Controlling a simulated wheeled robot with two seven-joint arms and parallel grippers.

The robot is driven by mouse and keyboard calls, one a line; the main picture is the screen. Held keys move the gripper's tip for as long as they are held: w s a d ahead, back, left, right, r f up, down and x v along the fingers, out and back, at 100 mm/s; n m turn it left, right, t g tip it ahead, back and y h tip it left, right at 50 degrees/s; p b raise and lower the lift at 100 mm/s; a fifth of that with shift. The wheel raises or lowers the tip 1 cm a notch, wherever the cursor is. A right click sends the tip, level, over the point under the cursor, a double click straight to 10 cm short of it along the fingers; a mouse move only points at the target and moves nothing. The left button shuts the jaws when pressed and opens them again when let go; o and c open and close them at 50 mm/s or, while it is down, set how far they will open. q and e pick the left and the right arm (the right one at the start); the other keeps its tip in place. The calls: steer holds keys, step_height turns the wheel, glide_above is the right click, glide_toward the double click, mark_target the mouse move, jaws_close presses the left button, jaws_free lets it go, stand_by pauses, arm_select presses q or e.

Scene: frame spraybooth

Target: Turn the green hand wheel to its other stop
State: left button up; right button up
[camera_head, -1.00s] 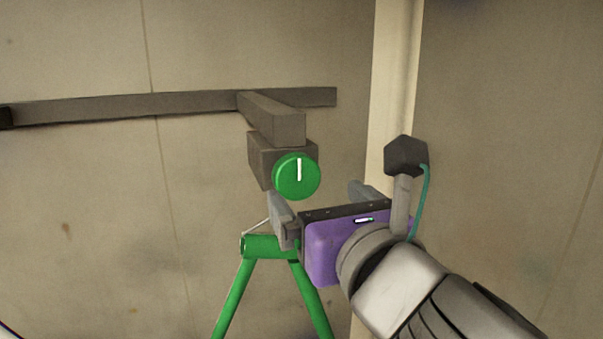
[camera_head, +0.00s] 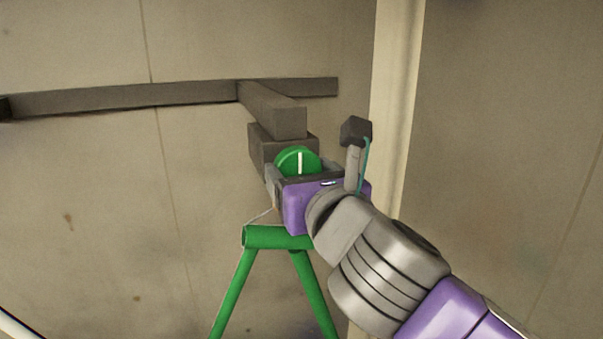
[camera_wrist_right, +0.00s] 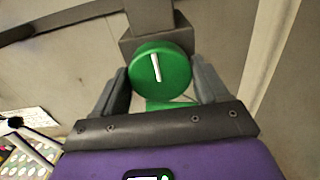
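The green hand wheel (camera_head: 291,159) is a round disc with a white line on its face, mounted on a grey block at the end of a bracket. In the head view its white line stands about upright. My right gripper (camera_head: 294,168) is in front of it and hides its lower part. In the right wrist view the wheel (camera_wrist_right: 158,72) sits between the two open fingers of my right gripper (camera_wrist_right: 160,85), one on each side. I cannot tell whether the fingers touch the rim. My left gripper is not in view.
The grey bracket (camera_head: 272,108) joins a long rail (camera_head: 130,99) on the wall. A green trestle stand (camera_head: 270,238) is below the wheel. A pale post (camera_head: 392,150) rises to the right. A sheet with coloured spots (camera_wrist_right: 22,160) shows at lower left in the wrist view.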

steer(key=c, duration=0.5)
steer(key=shift+c, duration=0.2)
steer(key=shift+m, duration=0.5)
steer(key=shift+m+b, duration=4.55)
steer(key=shift+m, duration=12.85)
